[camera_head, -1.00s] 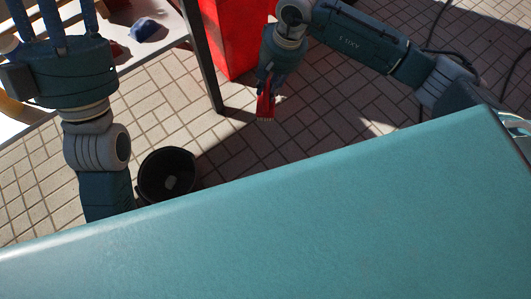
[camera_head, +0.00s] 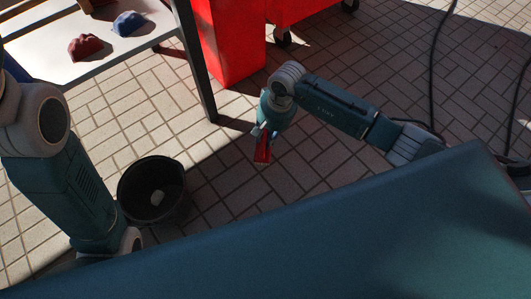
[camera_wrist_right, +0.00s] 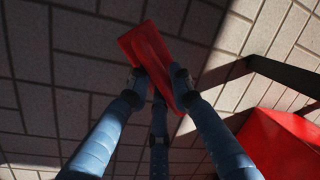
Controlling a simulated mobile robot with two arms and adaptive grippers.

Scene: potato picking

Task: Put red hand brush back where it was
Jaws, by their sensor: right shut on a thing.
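The red hand brush (camera_head: 262,154) hangs below my right gripper (camera_head: 265,134) in the head view, above the paved floor. My right gripper is shut on it. In the right wrist view the brush (camera_wrist_right: 152,55) lies slanted between the blue fingers of the gripper (camera_wrist_right: 158,86), its far end toward the top of the picture. My left arm comes in at the left of the head view, but its gripper is out of the picture.
A black bucket (camera_head: 128,190) with a pale lump in it stands by my left arm. A white table (camera_head: 45,62) bears a red (camera_head: 86,47) and a blue item (camera_head: 128,23). A tall red bin (camera_head: 230,45) and a wheeled red container (camera_head: 297,10) stand behind. Cables (camera_head: 433,75) lie right.

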